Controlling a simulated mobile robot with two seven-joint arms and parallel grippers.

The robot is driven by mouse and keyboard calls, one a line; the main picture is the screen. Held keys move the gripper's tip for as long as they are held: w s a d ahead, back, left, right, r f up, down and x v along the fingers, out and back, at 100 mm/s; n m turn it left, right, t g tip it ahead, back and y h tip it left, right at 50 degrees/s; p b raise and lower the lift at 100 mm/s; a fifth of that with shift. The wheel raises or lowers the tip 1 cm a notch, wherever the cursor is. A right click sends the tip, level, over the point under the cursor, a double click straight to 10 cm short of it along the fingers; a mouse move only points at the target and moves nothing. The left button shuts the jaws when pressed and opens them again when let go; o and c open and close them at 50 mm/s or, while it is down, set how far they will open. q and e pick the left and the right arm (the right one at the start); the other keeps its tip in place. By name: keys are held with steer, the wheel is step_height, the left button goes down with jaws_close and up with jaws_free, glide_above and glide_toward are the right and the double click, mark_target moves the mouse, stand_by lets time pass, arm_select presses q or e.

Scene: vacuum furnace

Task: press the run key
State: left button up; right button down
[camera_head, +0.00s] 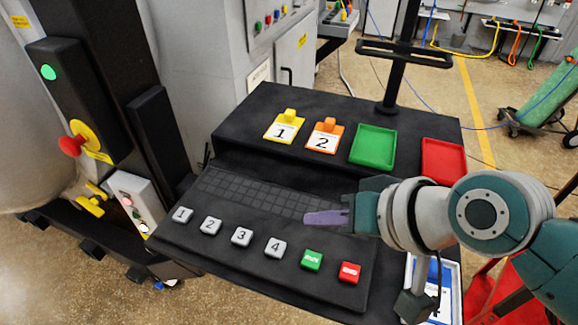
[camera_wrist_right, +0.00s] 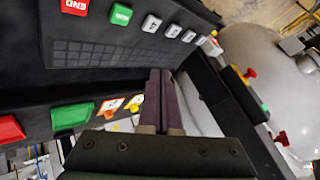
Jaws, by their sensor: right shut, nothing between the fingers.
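The green run key (camera_head: 312,260) is in the front row of keys on the black console (camera_head: 180,236), between the grey 4 key (camera_head: 275,247) and the red end key (camera_head: 349,271). It also shows at the top of the right wrist view (camera_wrist_right: 121,14). My right gripper (camera_head: 308,217) comes in from the right with its purple fingers together and empty. In the head view its tips lie over the dark keypad, behind the run key and apart from it. The fingers also show in the right wrist view (camera_wrist_right: 160,74). My left gripper is out of view.
Grey keys 1 (camera_head: 182,214), 2 (camera_head: 210,226) and 3 (camera_head: 241,236) continue the row leftward. Behind are a yellow tag (camera_head: 285,126), an orange tag (camera_head: 325,136), a green tray (camera_head: 373,146) and a red tray (camera_head: 443,160). A dark post stands behind the console.

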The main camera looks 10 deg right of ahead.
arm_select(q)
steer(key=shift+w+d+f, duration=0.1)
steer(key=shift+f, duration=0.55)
arm_select(e)
steer(key=shift+w+d+f+m, duration=0.15)
steer(key=shift+w+f+m, duration=0.2)
steer(key=shift+f, duration=0.35)
arm_select(q)
steer(key=shift+b, duration=0.3)
arm_select(e)
steer(key=b, duration=0.8)
glide_above(316, 264)
step_height(316, 264, down, 8)
steer(key=shift+s+r, duration=0.1)
steer(key=shift+r, duration=0.15)
steer(key=shift+f+b, duration=0.4)
steer(key=shift+f, duration=0.25)
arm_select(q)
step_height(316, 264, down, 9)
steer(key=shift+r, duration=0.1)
